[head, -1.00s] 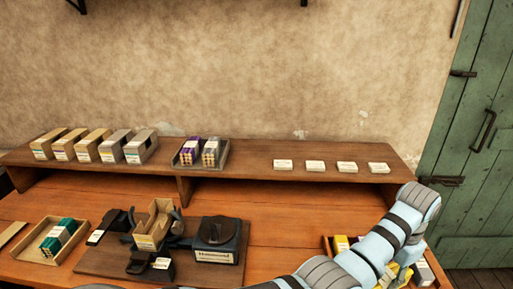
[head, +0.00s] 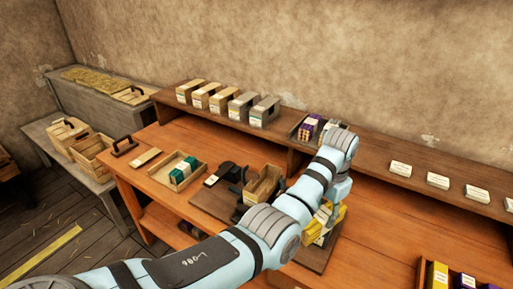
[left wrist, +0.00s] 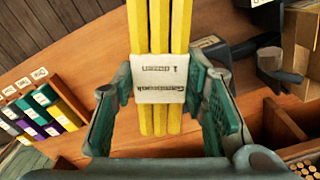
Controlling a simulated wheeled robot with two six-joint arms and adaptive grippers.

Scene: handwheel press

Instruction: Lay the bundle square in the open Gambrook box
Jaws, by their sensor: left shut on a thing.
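My left gripper (left wrist: 160,90) is shut on a bundle of yellow pencils (left wrist: 160,30) with a white band lettered Gambrook, 1 dozen. In the head view the bundle (head: 325,218) hangs under my left wrist, right of the press, partly covered by the gripper. The open tan box (head: 262,187) sits in the press on its dark board, left of the bundle and apart from it. My arm covers part of the press. A tan box also shows at the upper right in the left wrist view (left wrist: 302,42); its lettering is not readable. My right gripper is not in view.
A tray (head: 161,177) with a green bundle stands left of the press. Several boxes (head: 228,101) and a bundle tray line the raised shelf, with white cards (head: 438,181) to their right. Another tray of bundles (head: 428,281) is at the lower right. Crates (head: 92,152) stand on a side bench.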

